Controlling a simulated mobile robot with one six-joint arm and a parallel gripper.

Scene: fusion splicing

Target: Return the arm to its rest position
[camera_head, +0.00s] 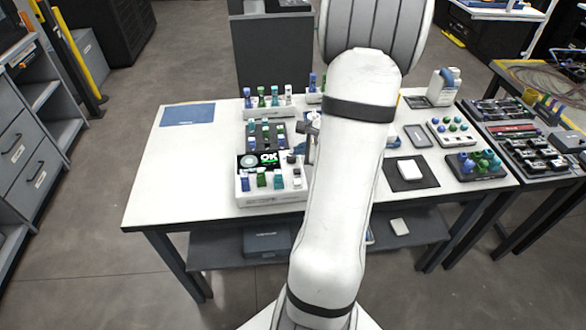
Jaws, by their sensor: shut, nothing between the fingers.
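My white arm rises through the middle of the view and stands over the worktable (170,165). A small grey part of my gripper (311,128) shows at the arm's left edge, above the table; the arm hides most of it. The gripper is shut and nothing shows in it. Left of it stands a white device (270,198) with a lit screen reading "OK" (262,159) and several blue, green and white pieces along its front.
A blue mat (188,114) lies at the back left. Right of the arm are a white box on a dark mat (410,182), a white bottle (443,86), a grey case (417,136) and trays of coloured caps (474,167). The table's front left is clear.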

